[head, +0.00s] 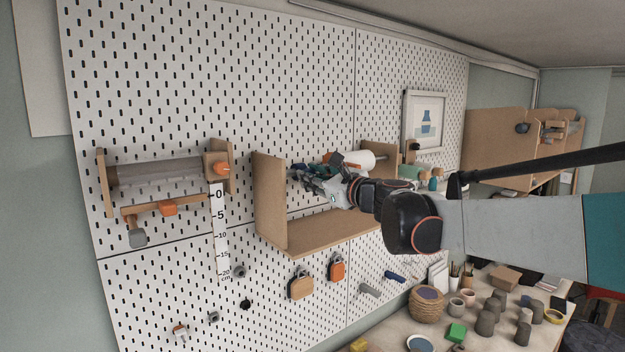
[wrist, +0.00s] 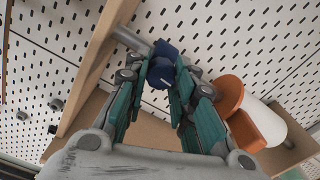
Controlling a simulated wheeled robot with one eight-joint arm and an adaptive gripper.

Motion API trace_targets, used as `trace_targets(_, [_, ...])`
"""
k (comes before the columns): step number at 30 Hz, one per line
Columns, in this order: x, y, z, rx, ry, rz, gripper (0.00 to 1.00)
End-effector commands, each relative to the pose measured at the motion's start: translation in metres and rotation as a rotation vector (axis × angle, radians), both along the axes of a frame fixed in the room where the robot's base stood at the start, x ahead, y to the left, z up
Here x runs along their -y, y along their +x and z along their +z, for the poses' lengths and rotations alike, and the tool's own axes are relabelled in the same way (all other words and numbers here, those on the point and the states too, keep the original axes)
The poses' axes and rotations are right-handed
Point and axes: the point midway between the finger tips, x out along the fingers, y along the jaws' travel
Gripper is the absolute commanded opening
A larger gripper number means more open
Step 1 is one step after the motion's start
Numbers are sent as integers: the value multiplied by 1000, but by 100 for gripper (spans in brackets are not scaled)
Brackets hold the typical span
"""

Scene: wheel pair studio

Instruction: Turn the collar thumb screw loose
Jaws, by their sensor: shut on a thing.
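The collar thumb screw (wrist: 160,74) is a dark blue knob with a white line on its face. It sits between the teal fingers of my gripper (wrist: 162,88) in the wrist view, and the jaws are shut on it. Just behind it is a dark blue collar (wrist: 165,49) at the end of a grey rod (wrist: 133,41) that comes out of a wooden side panel. In the head view my gripper (head: 318,180) reaches into the wooden shelf on the pegboard and hides the screw and collar.
A white roll (wrist: 262,122) with orange parts (wrist: 229,95) is close to the right of my fingers. The shelf's wooden left side (head: 270,200) and bottom board (head: 325,232) frame the space. Padlocks (head: 302,286) hang below. Another roll holder (head: 160,170) is at left.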

Motion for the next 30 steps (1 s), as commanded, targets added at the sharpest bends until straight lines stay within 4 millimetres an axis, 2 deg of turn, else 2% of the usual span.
trace_targets(30, [1,1,0,514,-764,0,0])
